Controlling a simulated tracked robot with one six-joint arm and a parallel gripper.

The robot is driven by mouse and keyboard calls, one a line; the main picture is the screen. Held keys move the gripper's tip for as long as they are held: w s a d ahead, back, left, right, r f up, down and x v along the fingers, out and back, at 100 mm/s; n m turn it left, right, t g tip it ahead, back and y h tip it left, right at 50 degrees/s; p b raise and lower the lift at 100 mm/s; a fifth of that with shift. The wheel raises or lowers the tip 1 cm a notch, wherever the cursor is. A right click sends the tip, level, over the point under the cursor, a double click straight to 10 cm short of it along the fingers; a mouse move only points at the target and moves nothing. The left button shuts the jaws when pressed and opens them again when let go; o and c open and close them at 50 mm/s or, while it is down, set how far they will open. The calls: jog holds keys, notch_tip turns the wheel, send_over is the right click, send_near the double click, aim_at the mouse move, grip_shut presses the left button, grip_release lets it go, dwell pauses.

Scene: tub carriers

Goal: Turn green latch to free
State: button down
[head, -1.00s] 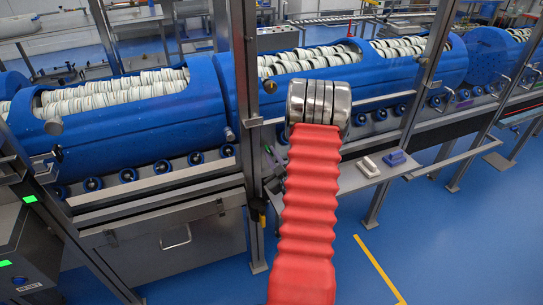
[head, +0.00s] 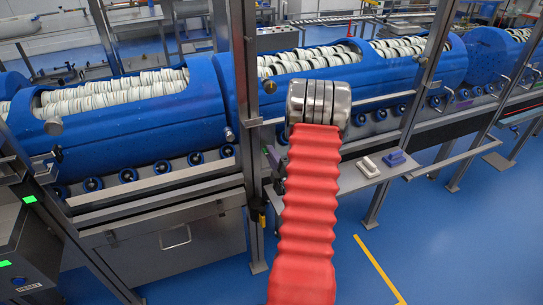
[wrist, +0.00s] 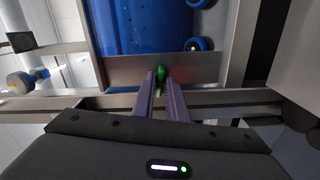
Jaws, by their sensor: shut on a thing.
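The green latch (wrist: 160,72) shows in the wrist view as a small rounded green piece in front of a grey metal rail. My gripper (wrist: 160,82) reaches up to it with two purple fingers close together, shut on the latch. The fingers hide part of the latch, so I cannot tell which way it is turned. In the head view my red-sleeved arm and its metal wrist hide the gripper and the latch.
Blue tub carriers (head: 140,118) filled with pale ring stacks stand on rollers behind the metal frame. A steel post (head: 245,110) rises just left of my arm. A small shelf (head: 345,181) holds a white and a blue block (head: 395,157). Blue floor is open at the right.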

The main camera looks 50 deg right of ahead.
jog(key=shift+w+a+f+n, duration=0.1)
jog(key=shift+n, duration=0.5)
jog(key=shift+a+f+n, duration=0.1)
jog(key=shift+n, duration=0.5)
jog(key=c, duration=1.8)
grip_release()
jog(key=shift+d+r, duration=0.1)
jog(key=shift+o, duration=0.2)
jog(key=v, duration=1.4)
jog(key=shift+d, duration=0.1)
